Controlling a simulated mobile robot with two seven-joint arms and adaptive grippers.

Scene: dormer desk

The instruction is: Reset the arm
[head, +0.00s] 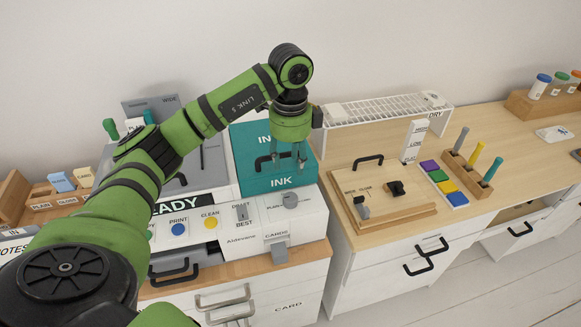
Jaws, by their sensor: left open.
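My left arm comes in from the lower left and reaches up over the desk. My left gripper (287,160) points down, open, with its fingers in front of the teal ink box (252,150). The fingers overlap the box near its black handle in the picture; I cannot tell whether they touch it. No object shows between the fingers. My right gripper is not in view.
A white printer (232,242) with buttons stands below the gripper. To the right are a white drying rack (385,108), a wooden box with a handle (385,205), colored pads (444,183) and a marker holder (467,177).

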